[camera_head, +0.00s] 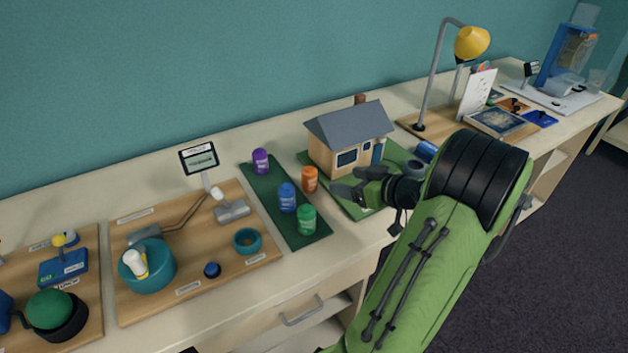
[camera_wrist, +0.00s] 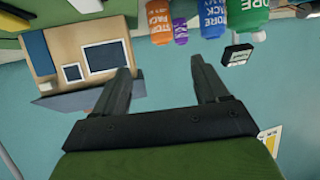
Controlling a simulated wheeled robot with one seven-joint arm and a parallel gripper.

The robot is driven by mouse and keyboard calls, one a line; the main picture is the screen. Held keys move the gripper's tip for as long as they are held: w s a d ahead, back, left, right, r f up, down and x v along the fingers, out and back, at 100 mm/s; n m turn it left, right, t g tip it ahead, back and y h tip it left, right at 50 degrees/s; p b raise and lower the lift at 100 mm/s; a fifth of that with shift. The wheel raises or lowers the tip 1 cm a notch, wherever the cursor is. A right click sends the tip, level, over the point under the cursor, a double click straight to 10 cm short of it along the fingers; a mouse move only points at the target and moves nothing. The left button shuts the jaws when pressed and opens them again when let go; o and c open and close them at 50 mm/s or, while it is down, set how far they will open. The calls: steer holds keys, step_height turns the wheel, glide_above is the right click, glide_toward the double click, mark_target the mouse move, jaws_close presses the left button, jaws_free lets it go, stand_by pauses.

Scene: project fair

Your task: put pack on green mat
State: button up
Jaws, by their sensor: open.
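Several pack canisters stand upright: a purple one (camera_head: 260,161), a blue one (camera_head: 287,197), a green one (camera_head: 306,219) and an orange one (camera_head: 309,180). Purple, blue and green are on the dark green mat (camera_head: 262,200); the orange one stands at its right edge, and I cannot tell if it touches the mat. In the wrist view the orange (camera_wrist: 158,22), purple (camera_wrist: 180,35), blue (camera_wrist: 212,18) and green (camera_wrist: 248,16) canisters show inverted. My gripper (camera_head: 347,191) is open and empty, right of the canisters and in front of the model house (camera_head: 347,145).
The model house stands on another green mat (camera_head: 352,209), partly hidden by my arm. A wooden board (camera_head: 150,290) with a teal pot and a scale is left. A yellow lamp (camera_head: 471,42) rises at the back right. A small sign (camera_head: 199,158) stands behind the board.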

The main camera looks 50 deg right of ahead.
mark_target(315, 175)
steer(key=x, duration=0.7)
steer(key=b+x, duration=0.1)
steer(key=x, duration=0.7)
steer(key=shift+w+a, duration=0.1)
steer(key=shift+a, duration=0.1)
steer(key=shift+c, duration=0.2)
steer(key=c, duration=1.2)
steer(key=shift+o, duration=0.2)
steer(key=shift+r, duration=0.3)
steer(key=v, duration=0.2)
steer(key=f+v, duration=0.1)
steer(key=v, duration=0.1)
steer(key=shift+s+r, duration=0.15)
steer(key=shift+s, duration=0.3)
step_height(315, 175, up, 14)
steer(key=p, duration=0.4)
steer(key=shift+w, duration=0.2)
